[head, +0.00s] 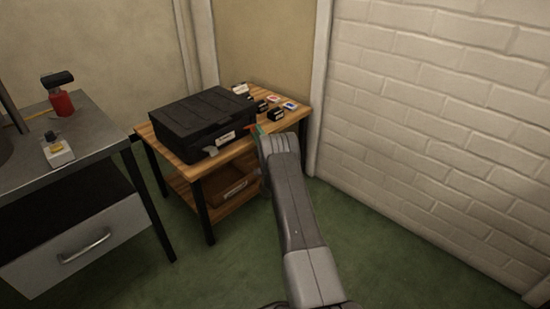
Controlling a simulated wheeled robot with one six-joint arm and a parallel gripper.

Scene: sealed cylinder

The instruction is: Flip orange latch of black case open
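The black case (203,112) sits closed on a small wooden table (179,168). Its front face shows a pale label and a grey tab at the lower left. A small orange-red piece (253,130) shows at the right end of the case's front, beside the end of my arm; it looks like the orange latch, but it is too small to be sure. My gripper (259,131) is at that right front corner, with a bit of green at its tip. My own arm hides most of it, and I cannot tell whether it touches the latch or how its fingers stand.
Several small dark and white boxes (276,114) lie on the table right of the case. A lower shelf holds a brown box (230,187). A metal workbench (50,147) with a drawer stands at left. A white brick wall (440,130) bounds the right; green floor lies in front.

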